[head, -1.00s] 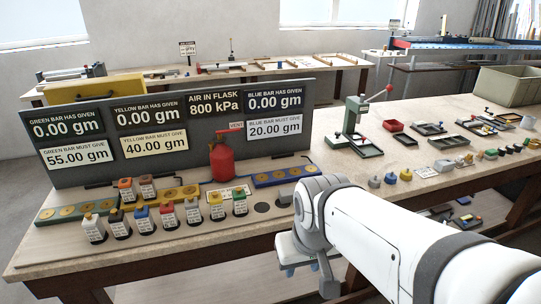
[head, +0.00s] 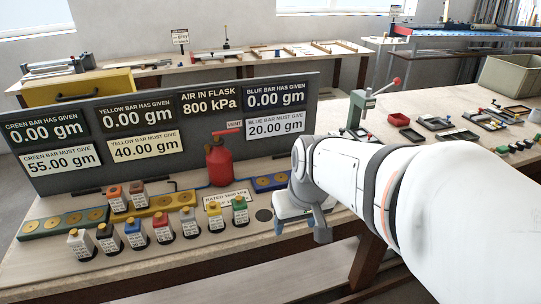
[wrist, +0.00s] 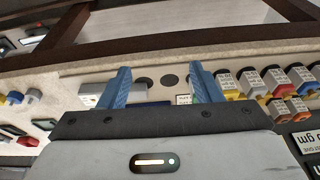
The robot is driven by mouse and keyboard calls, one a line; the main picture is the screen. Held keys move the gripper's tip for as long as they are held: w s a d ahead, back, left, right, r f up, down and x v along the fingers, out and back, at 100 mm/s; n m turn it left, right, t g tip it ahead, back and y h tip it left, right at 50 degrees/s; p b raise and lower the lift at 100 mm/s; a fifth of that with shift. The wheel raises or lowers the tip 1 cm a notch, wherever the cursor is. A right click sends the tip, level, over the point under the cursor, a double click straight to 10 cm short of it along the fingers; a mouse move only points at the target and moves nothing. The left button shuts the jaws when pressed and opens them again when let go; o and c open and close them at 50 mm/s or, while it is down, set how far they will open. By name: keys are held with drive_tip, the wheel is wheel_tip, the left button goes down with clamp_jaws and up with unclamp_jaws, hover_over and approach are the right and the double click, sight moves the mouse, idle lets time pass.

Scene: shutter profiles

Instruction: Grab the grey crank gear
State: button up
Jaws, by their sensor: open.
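My gripper (head: 300,231) is at the front edge of the bench, its blue fingers pointing down. In the wrist view my gripper (wrist: 160,70) is open, with nothing between its fingers. A small grey knob-like part (wrist: 33,95) lies at the far left there, beside a blue one; it may be the grey crank gear, but I cannot tell for sure. A grey block (wrist: 98,94) lies nearer, just left of the left finger and partly behind it. In the head view my arm hides that part of the bench.
Several small bottles with coloured caps (head: 163,229) stand left of my gripper. A red flask (head: 219,162) stands behind them, before the grey display board (head: 60,178). A green press (head: 358,110) and trays (head: 436,123) are further right on the bench.

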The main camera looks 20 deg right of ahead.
drive_tip(key=shift+t, duration=0.7)
drive_tip(key=w+d+f+p, duration=0.1)
drive_tip(key=w+d, duration=0.4)
drive_tip(key=w, duration=0.1)
drive_tip(key=w+d+f+p, duration=0.1)
drive_tip(key=w+d+f, duration=0.1)
drive_tip(key=w+d, duration=0.3)
drive_tip(key=w+d+f+p, duration=0.1)
drive_tip(key=w+d, duration=0.4)
drive_tip(key=w, duration=0.2)
drive_tip(key=shift+w+f, duration=0.15)
drive_tip(key=shift+f, duration=0.2)
drive_tip(key=shift+a+p+x, duration=0.2)
drive_tip(key=shift+p+x, duration=0.1)
drive_tip(key=shift+x, duration=1.05)
drive_tip(key=shift+a+p+x, duration=0.15)
drive_tip(key=shift+p+x, duration=0.1)
drive_tip(key=shift+x, duration=1.1)
drive_tip(key=shift+w, duration=0.15)
clamp_jaws()
drive_tip(key=shift+r, duration=0.1)
